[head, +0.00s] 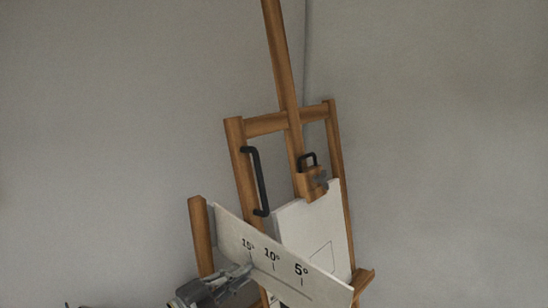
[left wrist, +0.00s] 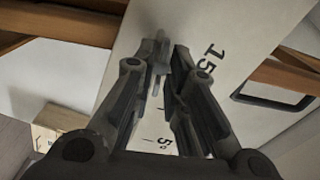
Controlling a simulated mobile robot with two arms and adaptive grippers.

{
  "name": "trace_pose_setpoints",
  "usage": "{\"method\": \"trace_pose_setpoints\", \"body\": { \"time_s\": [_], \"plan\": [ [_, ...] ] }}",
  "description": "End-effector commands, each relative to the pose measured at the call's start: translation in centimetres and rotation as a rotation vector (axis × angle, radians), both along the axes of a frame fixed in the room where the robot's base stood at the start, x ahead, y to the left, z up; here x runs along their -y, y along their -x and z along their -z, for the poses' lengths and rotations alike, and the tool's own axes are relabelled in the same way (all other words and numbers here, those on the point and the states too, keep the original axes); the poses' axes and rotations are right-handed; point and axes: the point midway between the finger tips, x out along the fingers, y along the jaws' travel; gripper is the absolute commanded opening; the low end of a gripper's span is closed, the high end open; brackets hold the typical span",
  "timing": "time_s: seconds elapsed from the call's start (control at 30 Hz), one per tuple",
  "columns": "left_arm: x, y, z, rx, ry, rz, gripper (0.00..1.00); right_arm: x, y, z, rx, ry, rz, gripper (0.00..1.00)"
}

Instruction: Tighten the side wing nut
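A white slanted plate (head: 285,264) marked 15°, 10° and 5° runs along the side of the wooden easel (head: 237,160). My left gripper (head: 246,268) is at this plate, just below the 15° and 10° marks. In the left wrist view its two fingers (left wrist: 166,72) are drawn close together over the plate (left wrist: 235,35). A small grey part, which looks like the side wing nut (left wrist: 160,45), stands between the fingertips. Whether both fingers touch it is unclear. In the head view the gripper hides this nut. My right gripper is not in view.
A black handle (head: 257,180) is on the easel's left upright, just above the plate. A white panel (head: 318,228) stands on the easel. Free wall space surrounds it.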

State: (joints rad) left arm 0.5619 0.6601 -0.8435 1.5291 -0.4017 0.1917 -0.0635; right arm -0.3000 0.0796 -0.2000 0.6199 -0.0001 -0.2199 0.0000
Motion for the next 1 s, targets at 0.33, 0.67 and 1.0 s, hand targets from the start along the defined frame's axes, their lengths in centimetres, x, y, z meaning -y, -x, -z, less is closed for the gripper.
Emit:
{"method": "trace_pose_setpoints", "body": {
  "time_s": [0.33, 0.67, 1.0],
  "plan": [
    [0.0, 0.0, 0.0, -0.011, 0.01, -0.001, 0.29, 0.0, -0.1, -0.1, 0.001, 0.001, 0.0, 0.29],
    [-1.7, 1.7, 0.0, -0.014, 0.009, 0.0, 0.29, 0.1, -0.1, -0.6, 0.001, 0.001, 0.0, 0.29],
    [-3.9, 3.9, 0.1, -0.014, 0.01, 0.0, 0.29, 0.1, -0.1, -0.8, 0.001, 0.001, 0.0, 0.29]
  ]
}}
